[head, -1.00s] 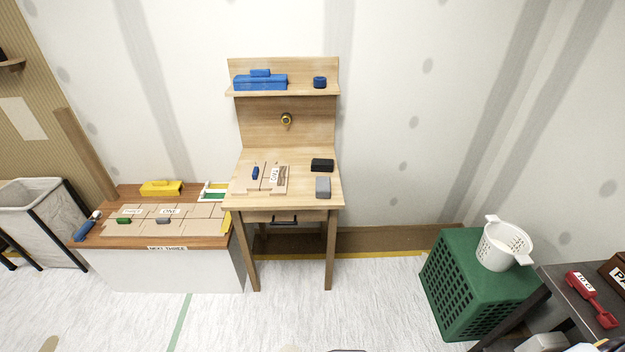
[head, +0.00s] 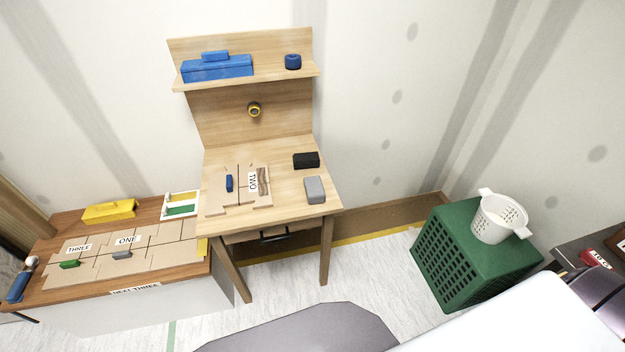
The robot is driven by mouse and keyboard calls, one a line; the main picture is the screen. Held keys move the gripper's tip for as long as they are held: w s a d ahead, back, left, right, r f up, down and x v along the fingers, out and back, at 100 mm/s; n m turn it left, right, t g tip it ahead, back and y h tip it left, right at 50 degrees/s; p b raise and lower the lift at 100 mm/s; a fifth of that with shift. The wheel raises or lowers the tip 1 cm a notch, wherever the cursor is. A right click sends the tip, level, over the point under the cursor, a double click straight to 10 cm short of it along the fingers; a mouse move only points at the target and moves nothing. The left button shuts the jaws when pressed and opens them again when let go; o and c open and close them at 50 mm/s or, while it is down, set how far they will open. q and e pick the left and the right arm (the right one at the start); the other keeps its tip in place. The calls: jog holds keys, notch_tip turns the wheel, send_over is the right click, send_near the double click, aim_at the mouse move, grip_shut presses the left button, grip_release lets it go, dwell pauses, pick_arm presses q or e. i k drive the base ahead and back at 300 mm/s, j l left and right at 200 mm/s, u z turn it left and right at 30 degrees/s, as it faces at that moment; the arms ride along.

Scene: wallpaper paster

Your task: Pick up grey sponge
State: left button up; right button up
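The grey sponge (head: 315,189) is a small grey block lying on the right front part of the small wooden table (head: 290,212), near its front right corner. A black block (head: 306,160) lies just behind it, apart from it. Neither of my grippers can be made out in the head view. A grey rounded shape and a white surface fill the bottom of the view.
A cardboard piece marked TWO with a blue block (head: 229,183) lies left on the table. The shelf above holds a blue toolbox (head: 217,68). A low bench (head: 200,258) adjoins on the left; a green crate (head: 470,262) with a white basket (head: 499,218) stands right.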

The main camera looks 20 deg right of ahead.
aim_at(314, 188)
jog(key=i+j+z, duration=0.2)
jog(key=i+j, duration=0.15)
jog(key=i, duration=0.55)
